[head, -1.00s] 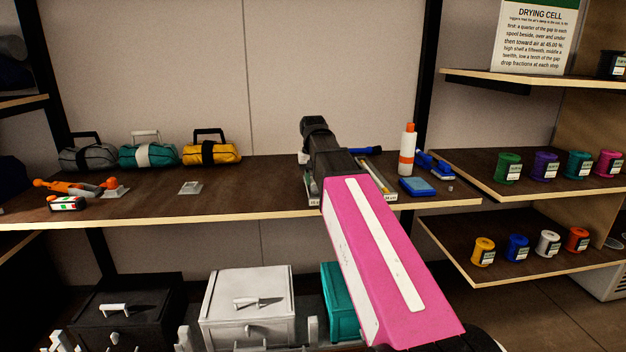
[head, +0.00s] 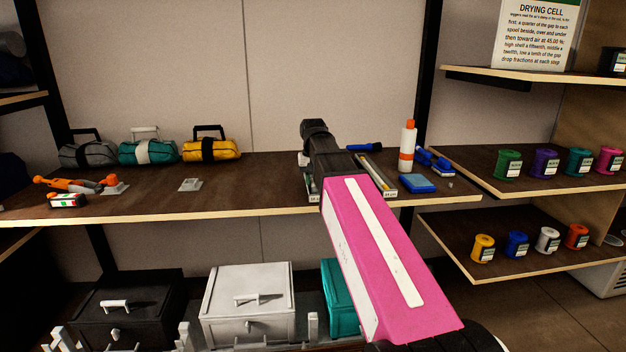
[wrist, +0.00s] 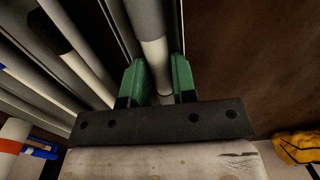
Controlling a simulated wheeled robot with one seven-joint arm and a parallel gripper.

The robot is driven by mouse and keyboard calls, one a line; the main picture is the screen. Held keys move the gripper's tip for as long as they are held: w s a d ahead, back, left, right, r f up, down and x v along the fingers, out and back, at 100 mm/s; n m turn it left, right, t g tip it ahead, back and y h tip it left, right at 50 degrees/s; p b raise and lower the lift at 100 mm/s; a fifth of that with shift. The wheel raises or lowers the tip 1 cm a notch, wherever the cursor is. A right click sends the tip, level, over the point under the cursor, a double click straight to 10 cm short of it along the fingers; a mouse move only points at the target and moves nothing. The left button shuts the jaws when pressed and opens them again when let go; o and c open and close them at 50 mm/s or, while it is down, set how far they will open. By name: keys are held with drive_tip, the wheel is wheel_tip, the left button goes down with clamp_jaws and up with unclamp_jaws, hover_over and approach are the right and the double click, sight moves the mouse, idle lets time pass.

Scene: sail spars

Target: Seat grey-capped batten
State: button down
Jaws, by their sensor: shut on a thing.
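My gripper (wrist: 158,80) has green fingers in the wrist view, one on each side of a grey and white batten (wrist: 155,50), and is shut on it. The batten's upper part in that view is grey and the part nearer the fingers is white. It lies along a channel of a rack of long grey slots (wrist: 25,88). Other rods (wrist: 70,50) lie beside it on the left. I cannot tell whether the batten rests fully in its channel. In the head view my pink arm hides the fingers and most of the rack.
A white bottle with an orange band (head: 407,148), a blue box (head: 417,183) and blue clamps (head: 433,161) stand right of the rack. The shelf (head: 255,180) is bare between the small grey plate (head: 189,185) and the rack.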

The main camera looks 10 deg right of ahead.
drive_tip(key=shift+r, duration=0.2)
drive_tip(key=shift+r, duration=0.8)
drive_tip(key=c, duration=0.5)
unclamp_jaws()
wheel_tip(320, 180, up, 8)
idle(0.6)
drive_tip(key=shift+s, duration=0.15)
idle(0.3)
